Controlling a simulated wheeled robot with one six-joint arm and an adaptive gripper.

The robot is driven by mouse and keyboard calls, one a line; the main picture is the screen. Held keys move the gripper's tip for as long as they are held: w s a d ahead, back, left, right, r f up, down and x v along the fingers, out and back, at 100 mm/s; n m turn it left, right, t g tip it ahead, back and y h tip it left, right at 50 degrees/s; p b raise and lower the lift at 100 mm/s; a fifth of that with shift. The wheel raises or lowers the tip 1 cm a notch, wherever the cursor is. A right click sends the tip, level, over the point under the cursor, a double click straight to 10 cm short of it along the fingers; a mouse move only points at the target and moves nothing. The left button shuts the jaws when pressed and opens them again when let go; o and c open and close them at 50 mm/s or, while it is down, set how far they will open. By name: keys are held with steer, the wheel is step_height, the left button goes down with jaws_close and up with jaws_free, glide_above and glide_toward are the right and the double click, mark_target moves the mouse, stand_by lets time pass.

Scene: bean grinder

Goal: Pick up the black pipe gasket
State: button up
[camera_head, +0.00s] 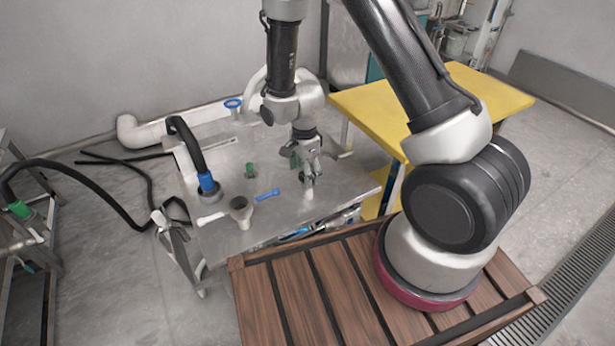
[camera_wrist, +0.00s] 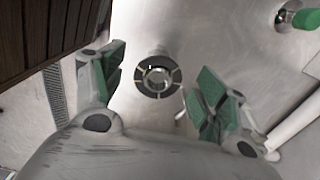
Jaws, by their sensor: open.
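A dark ring with lighter segments (camera_wrist: 158,90), which looks like the black pipe gasket, sits around a pale round metal centre in the wrist view. My gripper (camera_wrist: 159,76) is open, with one green-padded finger left of the ring and one right of it, both apart from it. In the head view my gripper (camera_head: 309,172) points down over the right part of the metal table (camera_head: 345,192). A small pale upright piece (camera_head: 309,188) shows just below the fingers. The ring cannot be made out clearly there, and its height below the fingertips is hard to tell.
On the table stand a grey funnel-like part (camera_head: 241,212), a blue tool (camera_head: 268,194), a green-topped piece (camera_head: 251,170) and a black hose with a blue fitting (camera_head: 206,183). A yellow table (camera_head: 380,110) is behind; a wooden slatted platform (camera_head: 300,290) lies in front.

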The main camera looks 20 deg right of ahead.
steer(key=shift+f, duration=0.35)
stand_by(0.5)
steer(key=c, duration=0.9)
